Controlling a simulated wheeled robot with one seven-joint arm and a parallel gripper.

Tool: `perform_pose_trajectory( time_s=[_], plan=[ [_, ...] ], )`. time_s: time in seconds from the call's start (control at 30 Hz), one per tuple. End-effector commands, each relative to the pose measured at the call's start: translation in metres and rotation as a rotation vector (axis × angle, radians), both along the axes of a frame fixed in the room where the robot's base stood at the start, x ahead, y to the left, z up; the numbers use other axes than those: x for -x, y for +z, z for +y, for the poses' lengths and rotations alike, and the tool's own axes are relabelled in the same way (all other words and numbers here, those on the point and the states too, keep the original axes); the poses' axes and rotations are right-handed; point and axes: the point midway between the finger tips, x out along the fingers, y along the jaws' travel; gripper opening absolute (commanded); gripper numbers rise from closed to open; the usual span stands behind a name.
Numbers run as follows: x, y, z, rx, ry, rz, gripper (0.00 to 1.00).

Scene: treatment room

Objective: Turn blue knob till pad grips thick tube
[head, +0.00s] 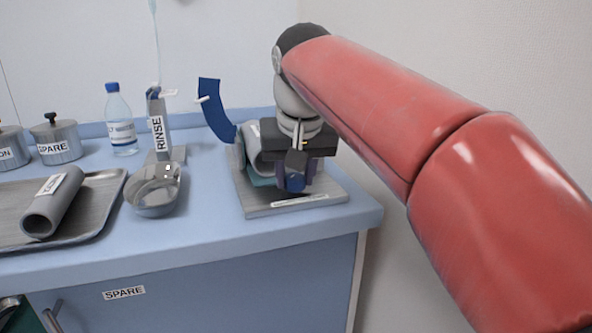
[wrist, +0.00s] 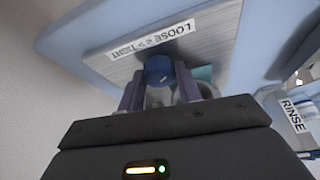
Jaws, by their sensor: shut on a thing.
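My gripper (head: 297,172) points down over the clamp at the right end of the counter. Its two purple fingers are shut on the blue knob (head: 296,183), one on each side. The knob (wrist: 159,70) also shows between the fingers in the wrist view, beside a label reading LOOSE and TIGHT (wrist: 152,40). The clamp stands on a grey base plate (head: 262,210). A thick grey tube (head: 251,147) lies in it, left of my gripper, with a teal part (head: 259,180) below. My gripper hides much of the clamp, so I cannot tell whether the pad touches the tube.
A curved blue piece (head: 212,108) with a white peg rises behind the clamp. The wall is close on the right.

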Motion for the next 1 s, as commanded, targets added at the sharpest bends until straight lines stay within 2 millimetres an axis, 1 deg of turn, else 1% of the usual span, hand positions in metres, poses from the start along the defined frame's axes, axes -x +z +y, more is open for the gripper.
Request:
perform_pose_trajectory(
  time_s=[0.6, 0.8, 1.0],
  plan=[
    [-0.0008, 0.0002, 0.0048, 0.0, -0.566, 0.0, 0.11],
    [-0.0013, 0.0002, 0.0054, -0.002, -0.708, 0.0, 0.11],
    [-0.0015, -0.0002, 0.0054, -0.001, -0.804, 0.001, 0.11]
  ],
)
